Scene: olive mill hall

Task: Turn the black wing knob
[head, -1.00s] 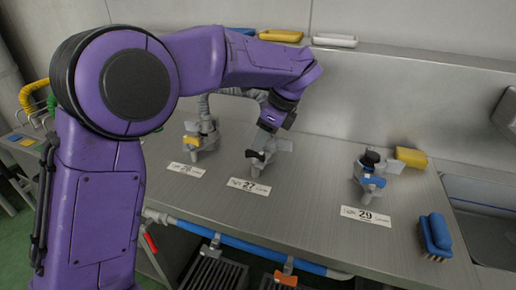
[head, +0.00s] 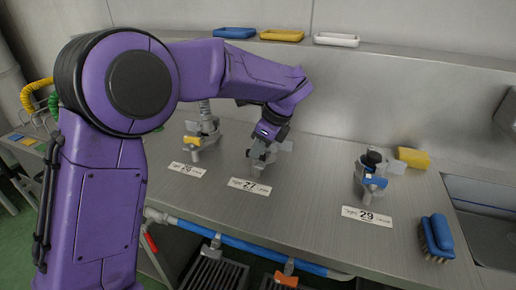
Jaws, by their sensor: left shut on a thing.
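My left gripper (head: 263,150) reaches down from the end of my purple arm onto the middle valve fitting, behind the label reading 27 (head: 249,186). It is shut on the black wing knob there. The knob is almost wholly hidden by the fingers, so its angle cannot be told. Parts of the grey fitting show around the fingers. My right gripper is not in view.
A fitting with a yellow wing knob (head: 192,141) stands to the left, and one with a blue wing knob (head: 375,180) to the right. A blue brush (head: 436,236) and a yellow sponge (head: 413,158) lie farther right, near a sink (head: 485,235). Bare steel counter (head: 315,180) lies between.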

